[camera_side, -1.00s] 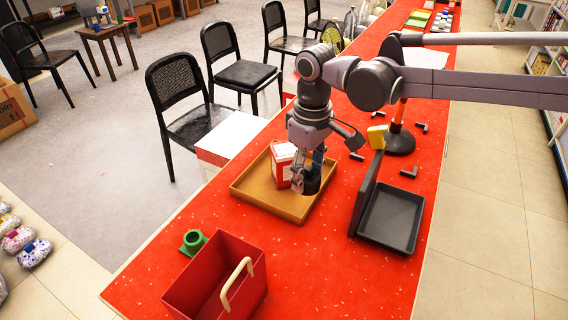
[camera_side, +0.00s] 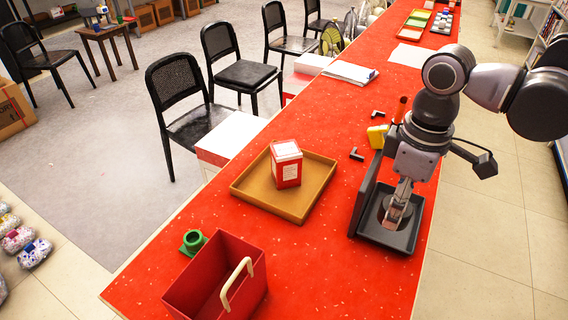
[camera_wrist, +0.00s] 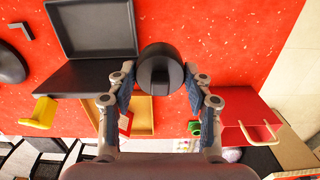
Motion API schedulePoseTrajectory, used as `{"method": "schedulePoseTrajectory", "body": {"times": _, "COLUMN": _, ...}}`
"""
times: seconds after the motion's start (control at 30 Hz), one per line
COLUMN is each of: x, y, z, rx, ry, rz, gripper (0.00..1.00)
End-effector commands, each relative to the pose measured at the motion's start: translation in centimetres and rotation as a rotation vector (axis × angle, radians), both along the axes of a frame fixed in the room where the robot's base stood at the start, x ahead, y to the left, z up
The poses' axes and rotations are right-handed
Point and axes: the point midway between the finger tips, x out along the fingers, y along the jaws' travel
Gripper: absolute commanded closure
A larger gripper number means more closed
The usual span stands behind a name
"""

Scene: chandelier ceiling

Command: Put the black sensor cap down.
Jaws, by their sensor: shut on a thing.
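The black sensor cap (camera_wrist: 160,72) is round with a raised ridge and sits between the fingers in the wrist view. In the side view it shows as a dark shape (camera_side: 384,209), partly hidden by the fingers. My gripper (camera_side: 394,214) is shut on it, pointing down, and appears over the open black case (camera_side: 374,239). I cannot tell how high the cap is above the case floor. The wrist view shows the case (camera_wrist: 95,52) to the upper left of the cap.
A tan tray (camera_side: 248,193) holds a red and white box (camera_side: 287,168). A red bin (camera_side: 190,290) with a pale handle and a green part (camera_side: 193,243) stand nearer the camera. A yellow object (camera_side: 377,136) and small black brackets (camera_side: 357,155) lie behind the case.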

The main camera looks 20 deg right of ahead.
Motion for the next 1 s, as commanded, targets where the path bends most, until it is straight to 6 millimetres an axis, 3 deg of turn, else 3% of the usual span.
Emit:
{"method": "schedulePoseTrajectory", "body": {"times": 0.33, "x": -4.5, "y": -2.8, "z": -1.5, "rx": 0.0, "ry": 0.0, "rz": 0.04, "gripper": 0.71}}
{"method": "schedulePoseTrajectory", "body": {"times": 0.6, "x": -4.2, "y": -2.6, "z": -4.7, "rx": 0.0, "ry": 0.0, "rz": 0.039, "gripper": 0.71}}
{"method": "schedulePoseTrajectory", "body": {"times": 0.83, "x": -4.3, "y": -2.4, "z": -6.3, "rx": 0.0, "ry": 0.0, "rz": 0.04, "gripper": 0.71}}
{"method": "schedulePoseTrajectory", "body": {"times": 1.0, "x": -5.0, "y": -0.4, "z": -7.7, "rx": 0.0, "ry": 0.0, "rz": 0.045, "gripper": 0.71}}
